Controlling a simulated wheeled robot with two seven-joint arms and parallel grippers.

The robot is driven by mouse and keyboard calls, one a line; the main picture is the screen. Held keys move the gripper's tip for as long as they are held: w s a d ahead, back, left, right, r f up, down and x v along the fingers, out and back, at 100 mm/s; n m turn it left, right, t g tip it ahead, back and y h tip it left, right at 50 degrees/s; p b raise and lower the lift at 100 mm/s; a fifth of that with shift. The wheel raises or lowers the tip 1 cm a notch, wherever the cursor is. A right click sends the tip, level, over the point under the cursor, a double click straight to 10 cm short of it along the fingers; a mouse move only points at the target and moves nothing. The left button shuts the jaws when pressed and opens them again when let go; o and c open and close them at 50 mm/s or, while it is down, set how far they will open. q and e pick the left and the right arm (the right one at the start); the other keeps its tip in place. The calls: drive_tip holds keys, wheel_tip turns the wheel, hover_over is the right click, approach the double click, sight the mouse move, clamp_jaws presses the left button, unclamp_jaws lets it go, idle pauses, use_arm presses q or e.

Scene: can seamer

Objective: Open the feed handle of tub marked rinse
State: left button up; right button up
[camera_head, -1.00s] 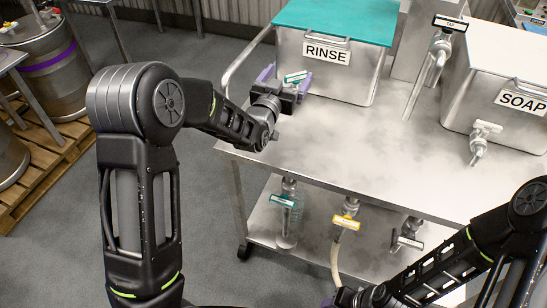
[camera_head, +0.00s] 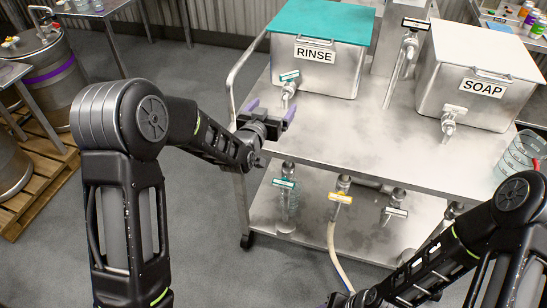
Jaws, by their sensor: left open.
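The tub marked RINSE (camera_head: 335,82) stands on the steel cart with a teal lid (camera_head: 325,20). Its front tap has a teal handle (camera_head: 289,76) lying crosswise over the spout, slightly tilted. My left gripper (camera_head: 271,111) is open and empty, its purple fingers spread, just in front of and below this tap and apart from the handle. A second teal handle (camera_head: 284,183) sits on a valve under the cart top. My right gripper is mostly cut off at the bottom edge, and its fingers cannot be made out.
The SOAP tub (camera_head: 465,103) with a white-handled tap (camera_head: 450,113) stands to the right. A tall tap (camera_head: 408,45) rises between the tubs. Yellow (camera_head: 340,198) and white (camera_head: 396,212) valve handles sit below. A clear jug (camera_head: 518,152) stands at the right. The cart top's middle is clear.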

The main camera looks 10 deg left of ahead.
use_arm(q)
drive_tip(key=s+d+f+g, duration=0.2)
drive_tip(key=s+f, duration=0.4)
drive_tip(key=f, duration=0.4)
drive_tip(key=shift+d+f+g+h, duration=0.3)
drive_tip(key=shift+f+g, duration=0.1)
drive_tip(key=shift+g, duration=0.5)
drive_tip(key=shift+s, duration=0.1)
drive_tip(key=shift+c, duration=0.3)
